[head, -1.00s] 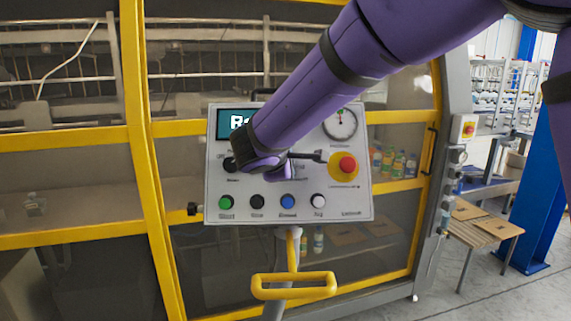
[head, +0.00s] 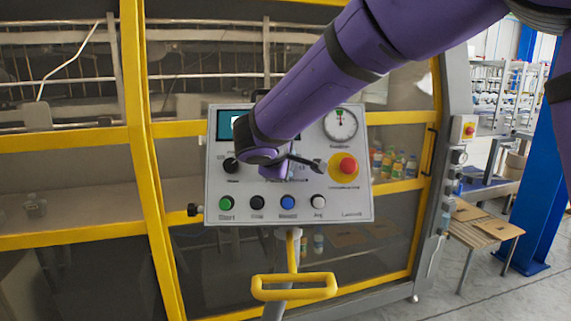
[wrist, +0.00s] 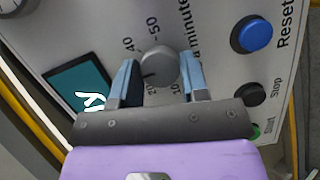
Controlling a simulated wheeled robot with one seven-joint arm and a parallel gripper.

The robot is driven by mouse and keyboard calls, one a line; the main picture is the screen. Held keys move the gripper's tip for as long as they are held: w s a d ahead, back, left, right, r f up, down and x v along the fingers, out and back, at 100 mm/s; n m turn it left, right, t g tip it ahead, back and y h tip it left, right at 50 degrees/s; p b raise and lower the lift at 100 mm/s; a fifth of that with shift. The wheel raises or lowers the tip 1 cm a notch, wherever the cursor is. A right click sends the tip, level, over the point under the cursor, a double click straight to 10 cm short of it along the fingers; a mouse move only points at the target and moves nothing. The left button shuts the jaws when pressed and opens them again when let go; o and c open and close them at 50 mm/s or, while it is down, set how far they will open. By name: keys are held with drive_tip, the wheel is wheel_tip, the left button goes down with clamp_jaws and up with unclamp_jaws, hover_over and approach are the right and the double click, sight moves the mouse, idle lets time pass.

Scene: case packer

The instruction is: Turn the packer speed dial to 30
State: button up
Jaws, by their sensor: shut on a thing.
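The packer speed dial (wrist: 158,66) is a round grey knob on the light grey control panel (head: 352,205). In the wrist view it sits between the two blue fingers of my gripper (wrist: 161,75), which are shut on its sides. A dark mark on the knob points down and left, close to the printed 20. The 40 and 50 show on the far side and the 10 on the near right. The 30 is hidden behind the left finger. In the head view my arm hides the dial.
The red emergency stop (head: 347,166) on yellow is just right of my wrist. A row of buttons, with green Start (head: 226,203) and blue Reset (wrist: 251,33), runs along the panel's bottom. A black selector (head: 231,165) is left, a gauge (head: 340,124) upper right.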

drive_tip(key=o, duration=0.9)
drive_tip(key=v, duration=1)
drive_tip(key=shift+s+a+r, duration=0.1)
drive_tip(key=shift+s+r, duration=0.1)
drive_tip(key=shift+s, duration=0.1)
drive_tip(key=s+d+m+g, duration=0.3)
drive_tip(key=s+d+m, duration=0.15)
drive_tip(key=d, duration=0.75)
drive_tip(key=s+d+m+g, duration=0.25)
drive_tip(key=s+d, duration=0.25)
drive_tip(key=d, duration=0.7)
drive_tip(key=s+d+f+m+y, duration=0.1)
drive_tip(key=s+d+m, duration=0.1)
drive_tip(key=s, duration=0.3)
drive_tip(key=s+d+f+m+y, duration=0.1)
drive_tip(key=s+d+m, duration=0.1)
drive_tip(key=s, duration=0.4)
drive_tip(key=s+d+f+m+y, duration=0.1)
drive_tip(key=s+d+m+y, duration=0.1)
drive_tip(key=s+d+m, duration=0.1)
drive_tip(key=shift+s+d+f, duration=0.2)
drive_tip(key=shift+s+d, duration=0.2)
drive_tip(key=shift+s, duration=0.3)
drive_tip(key=shift+s+d+f, duration=0.2)
drive_tip(key=shift+s+d, duration=0.2)
drive_tip(key=shift+s, duration=0.25)
